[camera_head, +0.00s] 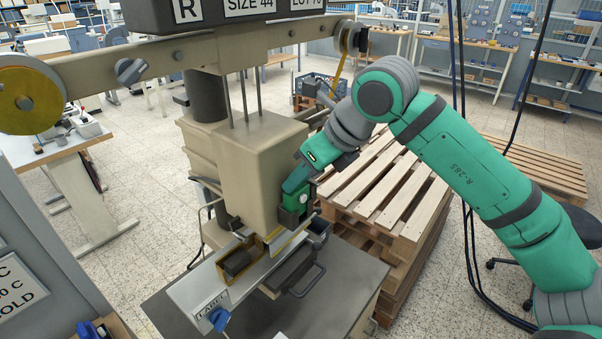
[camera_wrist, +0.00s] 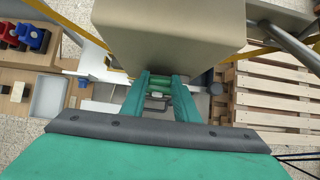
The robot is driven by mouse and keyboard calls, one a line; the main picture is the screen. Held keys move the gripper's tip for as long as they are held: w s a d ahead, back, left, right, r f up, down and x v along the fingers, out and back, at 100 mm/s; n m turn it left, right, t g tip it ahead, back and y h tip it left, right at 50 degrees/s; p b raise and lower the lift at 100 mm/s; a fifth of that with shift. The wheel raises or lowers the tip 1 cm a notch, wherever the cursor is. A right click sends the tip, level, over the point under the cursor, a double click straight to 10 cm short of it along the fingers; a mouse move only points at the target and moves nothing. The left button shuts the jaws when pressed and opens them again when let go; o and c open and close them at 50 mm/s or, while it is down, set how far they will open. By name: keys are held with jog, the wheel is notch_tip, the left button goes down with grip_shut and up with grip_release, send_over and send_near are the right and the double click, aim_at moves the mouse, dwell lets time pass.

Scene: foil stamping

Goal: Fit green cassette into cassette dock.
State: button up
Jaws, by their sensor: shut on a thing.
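My gripper (camera_head: 292,186) reaches in from the right, beside the beige head of the stamping press. It is shut on the green cassette (camera_head: 299,201), a small green block at its fingertips. The wrist view shows my gripper (camera_wrist: 161,84) with its two green fingers on either side of the green cassette (camera_wrist: 160,92). A dark block (camera_head: 288,217) on the lower right side of the press head is right at the cassette; it may be the cassette dock. Whether the cassette is seated in it or only beside it, I cannot tell.
The press head (camera_head: 262,160) stands close to the left of my gripper. Below are the press bed (camera_head: 205,292) and a tray with a handle (camera_head: 300,272). Wooden pallets (camera_head: 400,190) are stacked to the right. Blue, red and black pieces (camera_wrist: 32,38) lie at the left in the wrist view.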

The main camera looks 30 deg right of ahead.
jog(key=shift+f, duration=0.2)
jog(key=shift+w, duration=0.15)
jog(key=shift+d+f, duration=0.1)
jog(key=shift+f, duration=0.35)
jog(key=o, duration=1.1)
jog(key=shift+a, duration=0.2)
jog(key=shift+o, duration=0.2)
jog(key=shift+s+d+r, duration=0.1)
jog(key=shift+s+d, duration=0.05)
jog(key=shift+s, duration=0.1)
